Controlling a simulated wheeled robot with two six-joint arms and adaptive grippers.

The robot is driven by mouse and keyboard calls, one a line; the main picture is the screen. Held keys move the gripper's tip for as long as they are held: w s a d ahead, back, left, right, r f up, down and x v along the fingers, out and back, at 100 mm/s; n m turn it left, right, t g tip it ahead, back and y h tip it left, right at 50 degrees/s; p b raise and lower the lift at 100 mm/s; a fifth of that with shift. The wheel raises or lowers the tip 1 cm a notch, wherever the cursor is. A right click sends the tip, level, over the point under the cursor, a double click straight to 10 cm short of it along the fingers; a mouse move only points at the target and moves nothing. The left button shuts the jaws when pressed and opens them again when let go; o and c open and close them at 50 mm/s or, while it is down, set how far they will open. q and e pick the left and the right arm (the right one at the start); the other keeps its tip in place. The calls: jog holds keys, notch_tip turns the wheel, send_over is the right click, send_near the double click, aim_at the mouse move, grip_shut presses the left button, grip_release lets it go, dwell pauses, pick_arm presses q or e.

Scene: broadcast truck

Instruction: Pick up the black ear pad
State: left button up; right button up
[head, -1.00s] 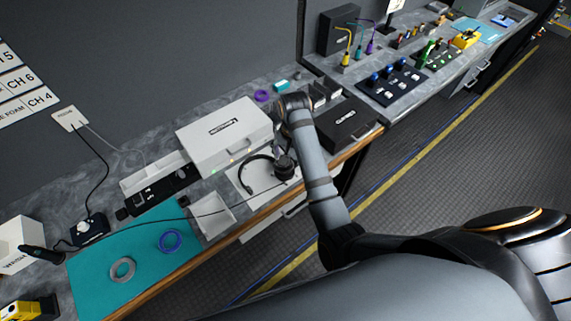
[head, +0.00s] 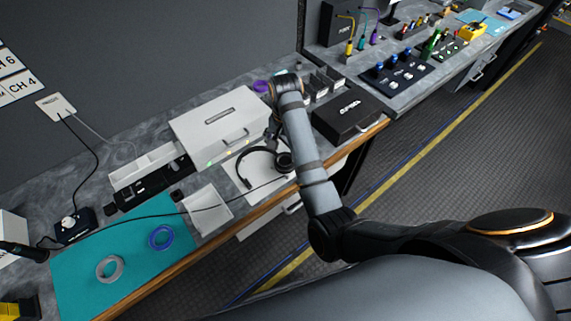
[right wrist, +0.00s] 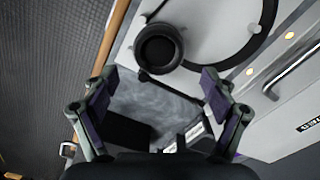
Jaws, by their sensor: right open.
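The black ear pad (right wrist: 159,47) is a thick round ring facing up on an ear cup of the black headset (right wrist: 262,28). The headset lies on a white sheet or tray on the bench. In the head view the ear pad (head: 285,161) shows beside my right forearm. My right gripper (right wrist: 160,82) is open and empty, its two fingers spread to either side and short of the pad in the right wrist view. In the head view my own arm mostly hides this gripper.
A white case (head: 222,122) with a handle stands behind the headset. A black case (head: 350,117) lies to its right. A white open tray (head: 206,210) is to the left, with a cable across it. The wooden bench edge (head: 232,232) runs along the front.

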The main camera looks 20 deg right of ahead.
aim_at(286, 160)
jog(key=f, duration=0.2)
jog(key=f+p, duration=0.1)
jog(key=f, duration=0.1)
jog(key=shift+d, duration=0.2)
jog(key=shift+r, duration=0.1)
jog(key=c, duration=0.9)
